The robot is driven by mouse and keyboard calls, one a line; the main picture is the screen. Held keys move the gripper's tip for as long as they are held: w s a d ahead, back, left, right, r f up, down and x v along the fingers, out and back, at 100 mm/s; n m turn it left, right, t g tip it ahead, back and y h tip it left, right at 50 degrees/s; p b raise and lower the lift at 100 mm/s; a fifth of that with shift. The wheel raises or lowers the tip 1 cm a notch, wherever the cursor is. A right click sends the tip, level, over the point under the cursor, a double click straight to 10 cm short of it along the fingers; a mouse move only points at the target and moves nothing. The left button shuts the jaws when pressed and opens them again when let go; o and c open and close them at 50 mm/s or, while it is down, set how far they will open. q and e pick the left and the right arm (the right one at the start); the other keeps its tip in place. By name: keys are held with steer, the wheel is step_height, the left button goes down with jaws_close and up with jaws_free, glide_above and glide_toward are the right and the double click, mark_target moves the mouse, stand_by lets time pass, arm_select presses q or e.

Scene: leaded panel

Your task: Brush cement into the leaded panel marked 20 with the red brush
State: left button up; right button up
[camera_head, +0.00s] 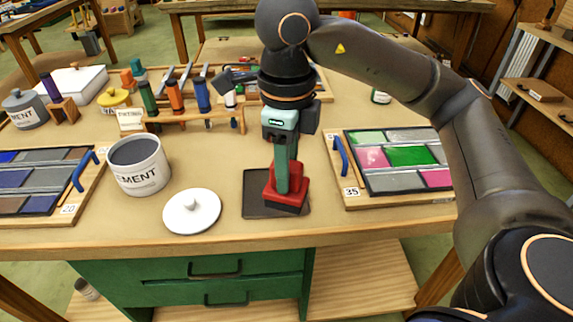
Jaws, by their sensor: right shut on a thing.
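The red brush (286,192) stands upright on a dark square mat (252,199) near the table's front edge. My right gripper (287,168) points down and is shut on the brush from above. The cement tub (139,168) stands open to the left, with grey inside. Its white lid (192,212) lies flat between tub and mat. The leaded panel marked 20 (38,177) lies in a wooden frame at the far left, cut off by the picture edge. It has blue, grey and purple panes and a blue handle. My left gripper is not in view.
A panel marked 35 (395,158) with green and pink panes lies right of the mat. Behind the tub, a wooden rack (200,117) holds several coloured-handled tools. A yellow-lidded pot (115,99), a second cement tub (25,108) and a white box (72,82) stand back left.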

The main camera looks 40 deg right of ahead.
jaws_close()
